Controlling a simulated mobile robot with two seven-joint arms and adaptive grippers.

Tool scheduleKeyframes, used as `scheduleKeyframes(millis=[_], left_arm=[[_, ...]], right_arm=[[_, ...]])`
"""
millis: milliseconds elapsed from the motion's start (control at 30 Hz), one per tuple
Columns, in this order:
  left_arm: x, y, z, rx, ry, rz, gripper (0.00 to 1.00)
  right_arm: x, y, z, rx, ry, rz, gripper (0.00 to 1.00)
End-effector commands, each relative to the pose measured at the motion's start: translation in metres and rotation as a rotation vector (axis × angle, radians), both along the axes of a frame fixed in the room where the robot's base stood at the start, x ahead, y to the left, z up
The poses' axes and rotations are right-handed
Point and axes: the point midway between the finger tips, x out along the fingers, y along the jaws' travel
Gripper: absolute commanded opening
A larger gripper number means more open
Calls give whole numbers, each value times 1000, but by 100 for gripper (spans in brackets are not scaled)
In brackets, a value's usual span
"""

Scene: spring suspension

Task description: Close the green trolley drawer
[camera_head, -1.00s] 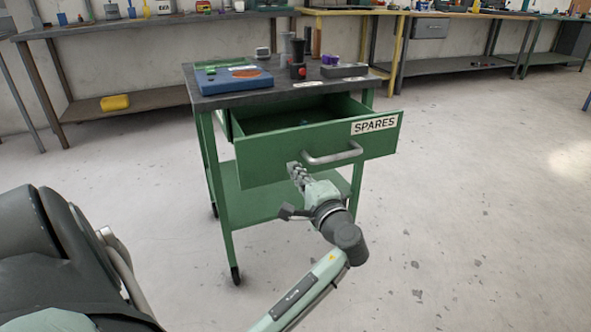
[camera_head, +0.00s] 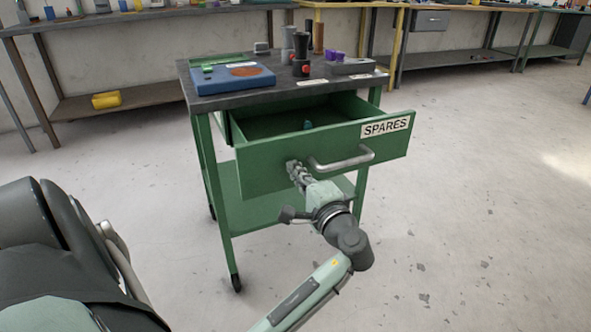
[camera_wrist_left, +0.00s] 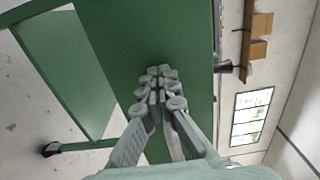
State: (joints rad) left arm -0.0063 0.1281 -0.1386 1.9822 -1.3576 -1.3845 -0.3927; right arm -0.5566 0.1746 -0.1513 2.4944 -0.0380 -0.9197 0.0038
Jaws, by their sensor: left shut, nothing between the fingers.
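A small teal item (camera_head: 308,125) lies inside. A metal bar handle (camera_head: 342,161) is on the drawer front. My left gripper (camera_head: 292,166) is shut and empty, with its fingertips at the drawer front, left of the handle. In the left wrist view the shut fingers (camera_wrist_left: 155,72) are against or very near the green panel (camera_wrist_left: 135,40); exact contact is hard to tell. My right gripper is not in view.
On the trolley top are a blue case (camera_head: 232,78), dark cylinders (camera_head: 301,55) and a grey block (camera_head: 350,67). Workbenches (camera_head: 100,105) line the back wall. The floor (camera_head: 480,220) to the right is clear.

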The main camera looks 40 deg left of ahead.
Motion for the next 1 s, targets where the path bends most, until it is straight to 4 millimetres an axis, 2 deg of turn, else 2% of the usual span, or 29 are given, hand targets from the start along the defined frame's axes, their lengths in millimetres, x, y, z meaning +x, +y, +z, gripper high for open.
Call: scheduleKeyframes(millis=[367, 533, 667, 833, 1000], left_arm=[[1, 2, 0, 1, 0, 1, 0], [6, 16, 1, 1, -2, 2, 0], [15, 38, 2, 1, -2, 4, 0], [31, 76, 2, 2, -2, 3, 0], [48, 118, 1, 1, -3, 4, 0]], right_arm=[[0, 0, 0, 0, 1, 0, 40], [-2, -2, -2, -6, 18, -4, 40], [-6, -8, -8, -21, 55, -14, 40], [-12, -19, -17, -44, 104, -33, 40], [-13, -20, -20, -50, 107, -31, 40]])
